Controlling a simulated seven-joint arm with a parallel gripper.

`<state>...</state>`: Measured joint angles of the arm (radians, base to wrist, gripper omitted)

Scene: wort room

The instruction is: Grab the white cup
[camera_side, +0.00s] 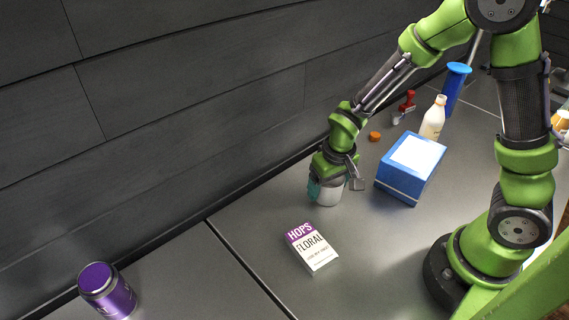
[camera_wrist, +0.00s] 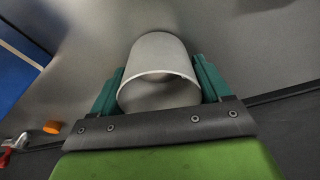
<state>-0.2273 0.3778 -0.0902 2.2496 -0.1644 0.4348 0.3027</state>
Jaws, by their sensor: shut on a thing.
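The white cup (camera_side: 327,193) is at the end of my arm in the side view, low over the grey worktop. I cannot tell whether it touches the surface. In the wrist view the cup (camera_wrist: 158,62) lies between the two teal fingers of my gripper (camera_wrist: 158,90), one finger on each side, with its open rim facing the camera. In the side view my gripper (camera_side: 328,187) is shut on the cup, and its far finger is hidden.
A blue box (camera_side: 397,185) with a white top stands just right of the cup. A hops packet (camera_side: 312,248) lies in front. A purple can (camera_side: 107,290) is at lower left. An orange cap (camera_side: 375,137), a red-handled item (camera_side: 407,104), a white bottle (camera_side: 433,120) and a blue cylinder (camera_side: 455,88) stand behind.

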